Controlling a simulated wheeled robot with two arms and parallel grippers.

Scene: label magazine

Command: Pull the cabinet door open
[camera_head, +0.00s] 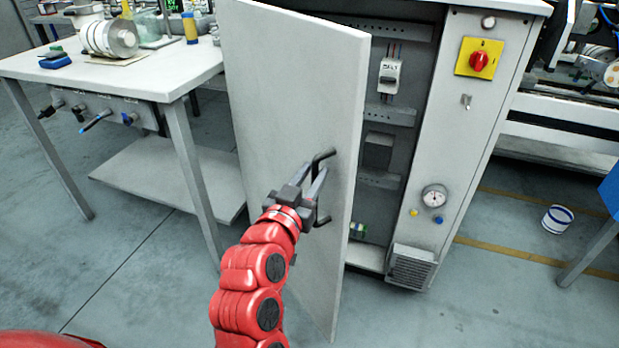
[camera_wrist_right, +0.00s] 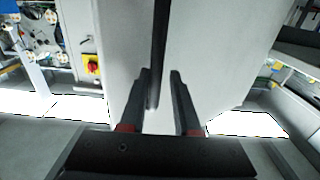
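The cabinet door (camera_head: 290,90) is a plain light grey panel. It stands partly open, swung out to the left, with the cabinet's inside (camera_head: 385,140) showing to its right. The door's dark bar handle (camera_head: 322,218) is on the right part of its face. My right gripper (camera_head: 316,178) is at the handle. In the right wrist view, the handle (camera_wrist_right: 159,45) runs between the two fingers (camera_wrist_right: 160,78). They stand apart, with a light gap between the handle and the right finger. My left gripper is not in view.
The cabinet's right front panel has a red knob on a yellow plate (camera_head: 480,58) and a gauge (camera_head: 434,197). A workbench (camera_head: 150,75) stands to the left of the door, close to it. Floor in front is clear.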

